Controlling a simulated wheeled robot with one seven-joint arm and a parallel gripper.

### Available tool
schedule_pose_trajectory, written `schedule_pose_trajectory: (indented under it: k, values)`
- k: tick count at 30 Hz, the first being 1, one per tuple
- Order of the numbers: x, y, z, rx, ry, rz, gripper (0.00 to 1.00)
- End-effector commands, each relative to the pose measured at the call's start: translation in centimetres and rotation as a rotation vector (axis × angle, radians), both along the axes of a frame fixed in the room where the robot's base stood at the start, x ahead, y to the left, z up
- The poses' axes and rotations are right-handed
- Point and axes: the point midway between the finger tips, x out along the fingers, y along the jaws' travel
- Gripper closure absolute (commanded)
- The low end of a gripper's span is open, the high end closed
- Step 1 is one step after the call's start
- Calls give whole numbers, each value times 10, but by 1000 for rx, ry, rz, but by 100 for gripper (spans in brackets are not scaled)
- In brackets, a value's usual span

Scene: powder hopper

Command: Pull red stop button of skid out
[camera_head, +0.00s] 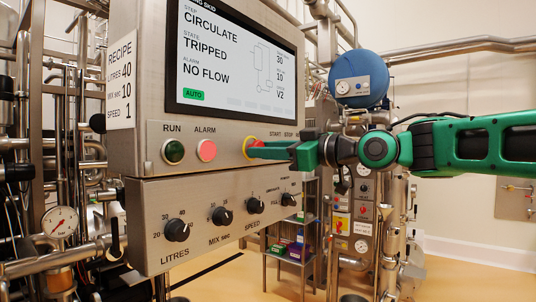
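The skid's steel control box (228,131) fills the middle of the view. A red button (257,143) with a yellow ring (247,149) sits on its lower front, right of the alarm lamp. My green gripper (258,150) reaches in from the right, with its fingertips at the red button. The near finger covers much of the button, so I cannot tell whether the fingers press on it. The area under the START and STOP labels is hidden by the gripper.
The screen (238,56) reads TRIPPED and NO FLOW. A dark green RUN lamp (173,151) and a lit ALARM lamp (206,150) are to the left. Several black knobs (222,215) stick out from the lower panel. Pipes and a blue vessel (359,80) stand behind.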

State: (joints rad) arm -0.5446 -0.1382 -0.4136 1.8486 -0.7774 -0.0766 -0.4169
Motion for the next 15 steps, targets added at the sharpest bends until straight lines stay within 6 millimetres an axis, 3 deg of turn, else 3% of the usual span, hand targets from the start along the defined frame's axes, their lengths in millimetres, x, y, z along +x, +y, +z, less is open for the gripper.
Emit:
schedule_pose_trajectory:
  k: [15]
  values:
    - [-10, -15, 0, 0, 1, -2, 100]
